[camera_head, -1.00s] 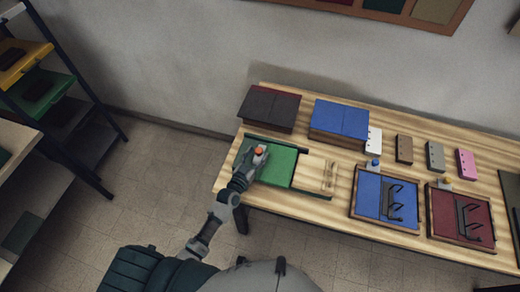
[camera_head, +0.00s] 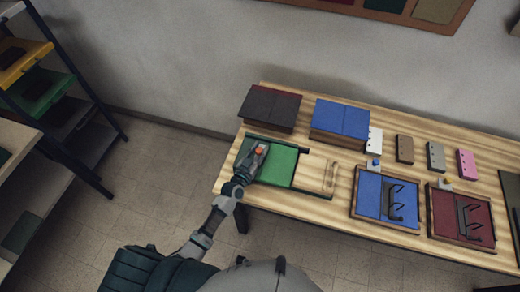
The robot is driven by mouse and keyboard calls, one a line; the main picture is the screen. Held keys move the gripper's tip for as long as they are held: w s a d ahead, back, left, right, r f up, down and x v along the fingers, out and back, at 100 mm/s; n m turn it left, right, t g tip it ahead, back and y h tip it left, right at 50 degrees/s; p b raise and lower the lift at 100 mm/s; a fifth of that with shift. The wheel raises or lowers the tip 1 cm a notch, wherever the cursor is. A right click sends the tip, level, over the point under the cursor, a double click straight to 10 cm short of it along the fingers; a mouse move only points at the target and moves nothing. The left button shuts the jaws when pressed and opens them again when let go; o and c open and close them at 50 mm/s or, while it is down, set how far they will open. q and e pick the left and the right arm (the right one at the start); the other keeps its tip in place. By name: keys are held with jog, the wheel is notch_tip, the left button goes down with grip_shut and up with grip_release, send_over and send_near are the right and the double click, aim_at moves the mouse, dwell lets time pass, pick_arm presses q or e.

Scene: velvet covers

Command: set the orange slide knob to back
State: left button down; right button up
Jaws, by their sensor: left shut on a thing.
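The orange slide knob (camera_head: 259,150) is a small orange piece at the upper left of the green panel (camera_head: 283,166), near the left end of the table. My left gripper (camera_head: 258,154) is over the green panel, shut on the orange knob. The fingers hide part of the knob and the panel under them. A pale wooden section with a light handle-like bar (camera_head: 329,176) adjoins the green panel on its right. My right gripper is not in view.
Dark brown (camera_head: 270,108) and blue (camera_head: 341,119) covers lie behind on the table (camera_head: 350,158). Blue (camera_head: 372,190) and dark red (camera_head: 448,208) panels with black handles lie to the right. Several small blocks stand along the back. A shelf rack (camera_head: 60,95) is at far left.

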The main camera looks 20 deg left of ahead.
pick_arm(q)
jog(key=a, duration=0.4)
jog(key=shift+w+a+b, duration=0.1)
jog(key=shift+a+b, duration=0.15)
jog(key=shift+b, duration=0.1)
jog(key=shift+r, duration=0.1)
jog(key=c, duration=0.9)
grip_release()
jog(key=shift+o, duration=0.7)
jog(key=shift+a, duration=0.2)
jog(key=v, duration=1.2)
